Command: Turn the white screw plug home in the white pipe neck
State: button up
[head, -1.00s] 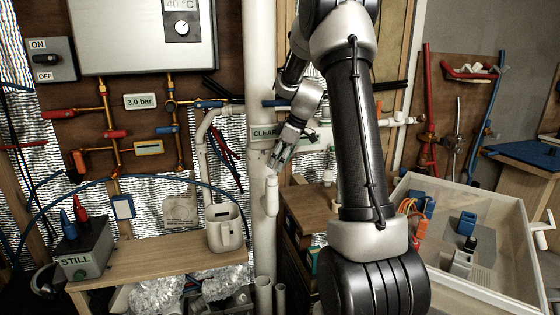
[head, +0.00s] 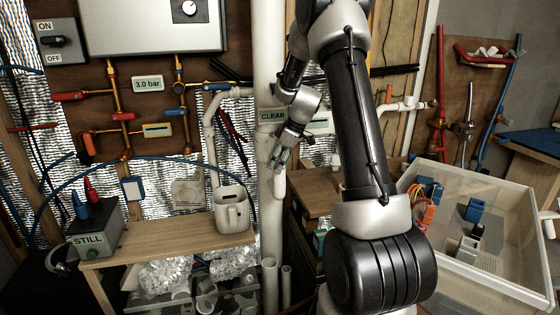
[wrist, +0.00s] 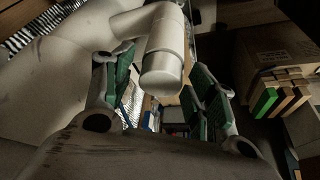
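In the wrist view, my gripper (wrist: 160,90) is open, with green pads left and right. The white neck (wrist: 166,35) comes down between the pads, with a rounded, closed-looking end. A gap shows on the right side; contact on the left is unclear. I cannot tell the white screw plug apart from the neck's end.
A wooden shelf (head: 150,249) at left holds a white mug (head: 231,208) and the STILL box (head: 92,230). A wooden cabinet (head: 314,184) stands right of the pipe. A pale bin (head: 490,185) with blue and orange parts is at right. Wall pipework lies left of the standpipe.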

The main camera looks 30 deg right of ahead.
jog(key=c, duration=0.7)
jog(key=o, duration=1)
jog(key=shift+v, duration=3.95)
